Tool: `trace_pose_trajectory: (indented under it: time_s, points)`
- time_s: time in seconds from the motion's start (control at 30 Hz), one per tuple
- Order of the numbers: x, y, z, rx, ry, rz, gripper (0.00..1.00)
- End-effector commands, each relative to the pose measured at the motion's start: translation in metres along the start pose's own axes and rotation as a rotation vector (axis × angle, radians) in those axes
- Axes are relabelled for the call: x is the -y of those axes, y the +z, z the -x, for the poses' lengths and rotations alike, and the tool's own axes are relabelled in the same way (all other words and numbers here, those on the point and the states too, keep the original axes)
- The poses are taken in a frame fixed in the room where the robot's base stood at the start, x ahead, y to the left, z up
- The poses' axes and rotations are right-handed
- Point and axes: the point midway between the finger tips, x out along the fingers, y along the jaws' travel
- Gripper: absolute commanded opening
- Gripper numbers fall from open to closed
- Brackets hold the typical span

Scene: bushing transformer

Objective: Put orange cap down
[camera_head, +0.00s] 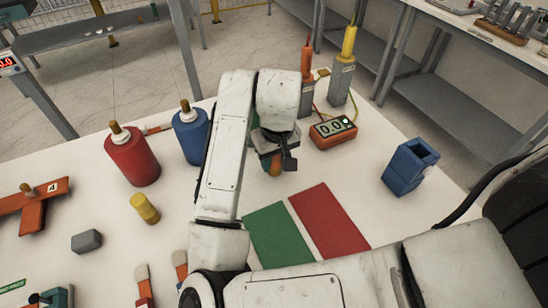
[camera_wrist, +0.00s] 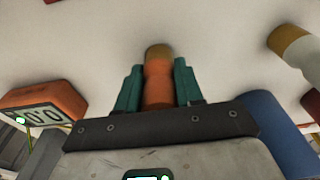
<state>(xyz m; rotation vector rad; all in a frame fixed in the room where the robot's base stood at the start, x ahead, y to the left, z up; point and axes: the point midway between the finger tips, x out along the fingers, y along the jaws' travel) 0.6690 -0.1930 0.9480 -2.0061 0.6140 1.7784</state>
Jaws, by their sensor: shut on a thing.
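The orange cap (camera_wrist: 158,82) is a small cylinder with a dull brownish end. It sits between the two teal fingers of my gripper (camera_wrist: 158,90), which is shut on it. In the head view the cap (camera_head: 273,168) shows only in part, below my gripper (camera_head: 277,158), above the white table top. I cannot tell whether it touches the table. A green mat (camera_head: 279,236) and a red mat (camera_head: 330,220) lie side by side, nearer the camera than the cap.
An orange meter (camera_head: 333,131) and a blue holder (camera_head: 410,167) stand to the right. A blue bushing (camera_head: 190,135), a red bushing (camera_head: 132,158), a yellow cap (camera_head: 145,208) and a grey block (camera_head: 87,241) stand to the left. Both mats are bare.

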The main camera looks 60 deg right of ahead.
Motion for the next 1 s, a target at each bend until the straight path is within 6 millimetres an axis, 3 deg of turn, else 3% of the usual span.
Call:
trace_pose_trajectory:
  time_s: [0.03,0.07,0.3,0.67,0.83,1.0]
  points:
    - [0.000,0.000,-0.003,0.000,0.001,0.001,0.06]
    - [0.000,0.000,-0.002,0.000,0.000,0.000,0.38]
    - [0.000,0.000,-0.002,0.000,0.000,0.000,0.61]
    - [0.000,-0.001,0.006,-0.001,0.000,0.000,0.62]
    - [-0.001,-0.001,0.033,-0.003,0.000,-0.003,0.62]
    - [0.001,-0.001,0.072,-0.003,-0.005,-0.002,0.62]
